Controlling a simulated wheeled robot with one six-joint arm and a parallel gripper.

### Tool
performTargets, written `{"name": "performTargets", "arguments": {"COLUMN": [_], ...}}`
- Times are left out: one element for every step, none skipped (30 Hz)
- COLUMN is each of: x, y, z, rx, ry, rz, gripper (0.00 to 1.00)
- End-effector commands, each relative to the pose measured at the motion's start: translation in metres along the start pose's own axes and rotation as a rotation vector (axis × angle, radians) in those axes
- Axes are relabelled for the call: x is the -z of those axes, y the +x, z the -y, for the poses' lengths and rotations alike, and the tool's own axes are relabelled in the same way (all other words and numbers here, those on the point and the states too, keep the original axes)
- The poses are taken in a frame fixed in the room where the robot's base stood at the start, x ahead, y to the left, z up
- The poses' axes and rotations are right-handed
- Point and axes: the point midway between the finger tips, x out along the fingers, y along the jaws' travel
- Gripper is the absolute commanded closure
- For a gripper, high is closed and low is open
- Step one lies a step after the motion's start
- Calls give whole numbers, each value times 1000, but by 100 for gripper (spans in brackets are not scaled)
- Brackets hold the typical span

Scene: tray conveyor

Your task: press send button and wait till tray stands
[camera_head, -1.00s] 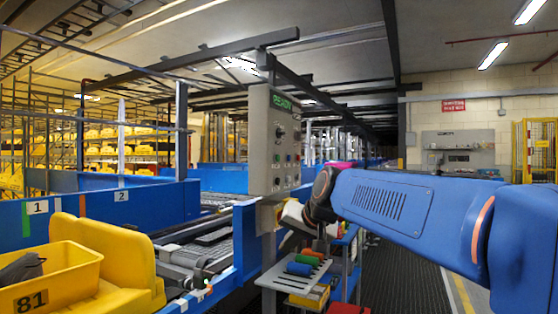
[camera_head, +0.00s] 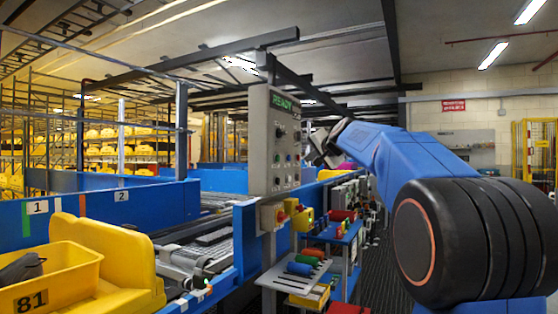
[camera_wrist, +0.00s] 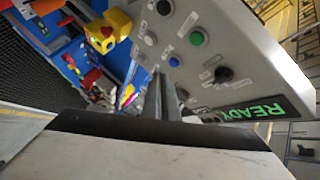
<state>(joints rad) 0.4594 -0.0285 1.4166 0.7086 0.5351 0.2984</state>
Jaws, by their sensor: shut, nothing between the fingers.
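The grey control panel (camera_head: 262,150) stands upright in the middle of the head view, with a green READY display (camera_head: 284,103) at its top. In the wrist view the panel (camera_wrist: 262,70) carries a green button (camera_wrist: 197,38), a blue button (camera_wrist: 174,61) and a black knob (camera_wrist: 223,74). Their labels are too small to read. My gripper (camera_wrist: 163,97) is shut and empty, its fingers pointing along the panel face. In the head view my gripper (camera_head: 322,148) is just right of the panel, apart from it as far as I can see. A yellow tray (camera_head: 60,268) marked 81 holds a dark item at the lower left.
A blue-sided conveyor (camera_head: 215,235) runs behind the panel. A yellow box with a red button (camera_head: 292,206) sits below the panel. A blue cart (camera_head: 335,232) with coloured items stands to its right. The aisle floor lies further right.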

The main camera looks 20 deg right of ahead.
Motion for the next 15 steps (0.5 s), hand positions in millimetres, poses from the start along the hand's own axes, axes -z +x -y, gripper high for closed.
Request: {"name": "performTargets", "arguments": {"x": [0,0,0,-1,-1,-1,-1,-2,-3,-4,-5,-6,-8,-10,-13], "y": [0,0,0,0,0,0,0,1,2,4,5,7,9,11,15], "z": [0,0,0,0,0,0,0,1,1,2,3,5,6,8,10], "rx": [0,0,-1,-1,-1,-1,-1,-1,-1,-1,-1,-1,-1,-1,-1], "ry": [0,-1,-1,-1,-1,-1,-1,-2,-2,-2,-2,-2,-2,-3,-3], "rz": [0,1,1,1,1,1,1,2,2,2,2,2,3,4,4], "gripper": [100,100,100,100,100,100,100,100,100,100,100,100,100,100,100]}}
